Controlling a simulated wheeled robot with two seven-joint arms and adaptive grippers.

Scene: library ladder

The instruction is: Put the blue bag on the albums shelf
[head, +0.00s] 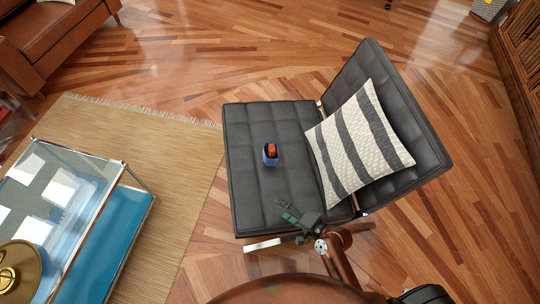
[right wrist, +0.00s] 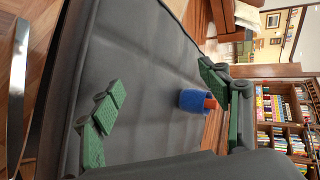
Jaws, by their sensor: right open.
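The blue bag (head: 268,158), small with a red-orange item (head: 272,149) at its top, rests on the seat of a dark padded chair (head: 245,190). It also shows in the right wrist view as a blue shape (right wrist: 190,101), beyond and between my fingers. My right gripper (head: 289,211) is open and empty over the near part of the seat, apart from the bag. In the right wrist view its green-padded fingers (right wrist: 163,85) are spread wide. A bookcase (right wrist: 283,120) with rows of spines shows there; I cannot tell which shelf holds albums. My left gripper is not in view.
A striped cushion (head: 357,141) leans on the chair's backrest, right of the bag. A glass table (head: 128,180) with a blue lower shelf stands at left on a woven rug (head: 170,150). A brown sofa (head: 55,40) is at far left. Wood floor is clear behind the chair.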

